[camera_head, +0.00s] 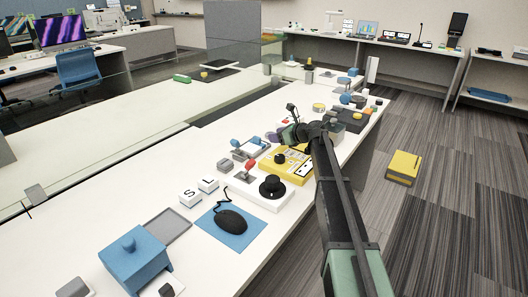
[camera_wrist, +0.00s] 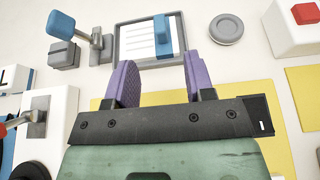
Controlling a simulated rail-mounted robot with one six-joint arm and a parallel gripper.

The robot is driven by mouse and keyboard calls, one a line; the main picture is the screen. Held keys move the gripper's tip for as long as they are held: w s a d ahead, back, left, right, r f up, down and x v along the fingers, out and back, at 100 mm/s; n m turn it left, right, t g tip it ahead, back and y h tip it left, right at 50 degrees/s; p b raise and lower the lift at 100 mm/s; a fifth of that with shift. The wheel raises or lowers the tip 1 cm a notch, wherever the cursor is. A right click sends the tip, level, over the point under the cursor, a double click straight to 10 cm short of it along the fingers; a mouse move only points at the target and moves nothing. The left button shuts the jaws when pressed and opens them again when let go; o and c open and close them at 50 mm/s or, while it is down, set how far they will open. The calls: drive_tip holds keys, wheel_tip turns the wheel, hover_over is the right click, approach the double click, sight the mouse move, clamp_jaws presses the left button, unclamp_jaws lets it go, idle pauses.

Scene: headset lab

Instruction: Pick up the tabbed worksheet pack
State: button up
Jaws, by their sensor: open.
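What looks like the worksheet pack (camera_wrist: 137,42) is a white lined sheet with an upright blue tab, inside a grey frame or shallow tray (camera_wrist: 120,45) at the top centre of the wrist view. In the head view the pack (camera_head: 249,148) lies on the long white table, left of my gripper (camera_head: 275,137). My gripper (camera_wrist: 158,85) has purple finger pads, held apart, with nothing between them. In the wrist view its fingertips appear just below the pack's lower edge. I cannot tell their height above the table.
A grey round disc (camera_wrist: 226,29) and a red-buttoned white block (camera_wrist: 296,22) are to the right. A yellow panel (camera_head: 285,163) lies near my gripper. A mouse (camera_head: 230,222) sits on a blue mat.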

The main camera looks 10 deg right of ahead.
sight(257, 137)
drive_tip(key=b+x, duration=0.3)
drive_tip(key=x, duration=0.7)
drive_tip(key=shift+a+f+b, duration=0.15)
drive_tip(key=shift+f+b, duration=0.1)
drive_tip(key=shift+b, duration=0.1)
drive_tip(key=shift+r, duration=0.15)
clamp_jaws()
